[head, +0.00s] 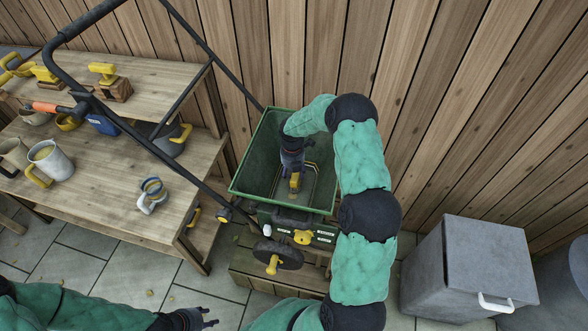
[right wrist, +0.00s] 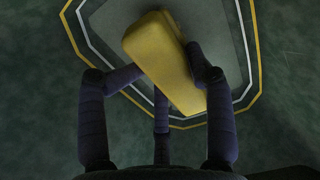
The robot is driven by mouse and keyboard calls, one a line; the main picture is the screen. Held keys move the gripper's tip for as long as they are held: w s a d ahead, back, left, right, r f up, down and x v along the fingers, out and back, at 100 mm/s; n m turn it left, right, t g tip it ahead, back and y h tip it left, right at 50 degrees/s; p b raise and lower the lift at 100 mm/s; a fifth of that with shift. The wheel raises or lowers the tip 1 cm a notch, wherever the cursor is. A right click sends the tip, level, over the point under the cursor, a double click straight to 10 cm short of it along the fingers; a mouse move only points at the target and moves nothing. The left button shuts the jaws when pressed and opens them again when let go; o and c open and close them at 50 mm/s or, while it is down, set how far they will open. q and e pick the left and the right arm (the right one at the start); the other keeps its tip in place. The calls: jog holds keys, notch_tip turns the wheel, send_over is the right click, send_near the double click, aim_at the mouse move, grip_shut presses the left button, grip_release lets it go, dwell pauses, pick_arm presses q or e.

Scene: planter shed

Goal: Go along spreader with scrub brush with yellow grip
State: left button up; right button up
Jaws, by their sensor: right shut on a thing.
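The spreader (head: 248,165) has an open green hopper, a long black push handle running up to the left, and a black wheel with a yellow hub at the front. My right gripper (head: 292,174) reaches down inside the hopper. It is shut on the scrub brush with yellow grip (head: 295,182). In the right wrist view, the fingers (right wrist: 160,90) close around the yellow grip (right wrist: 160,55), over a grey panel edged in white and yellow on the hopper floor. The bristles are hidden. My left gripper (head: 207,317) is empty at the bottom edge, its dark fingers apart.
A two-level wooden bench (head: 110,190) stands at left with mugs (head: 50,160), a blue-and-white item (head: 152,193) and yellow-handled brushes (head: 108,80). A grey lidded bin (head: 470,265) stands at right. A plank wall closes the back. The spreader rests on a low wooden platform (head: 250,265).

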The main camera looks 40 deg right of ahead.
jog(key=shift+s+a+f, duration=0.1)
jog(key=shift+s+a, duration=0.05)
jog(key=shift+s, duration=0.05)
jog(key=shift+s+a+p, duration=0.3)
jog(key=shift+s+a, duration=0.35)
jog(key=shift+a, duration=0.2)
jog(key=shift+s+a, duration=0.45)
jog(key=shift+a, duration=0.15)
jog(key=shift+s+a, duration=0.2)
jog(key=shift+a, duration=0.1)
jog(key=shift+s+a+p, duration=0.3)
jog(key=shift+s+a, duration=0.35)
jog(key=shift+a, duration=0.1)
jog(key=shift+s+a, duration=0.45)
jog(key=shift+a, duration=0.05)
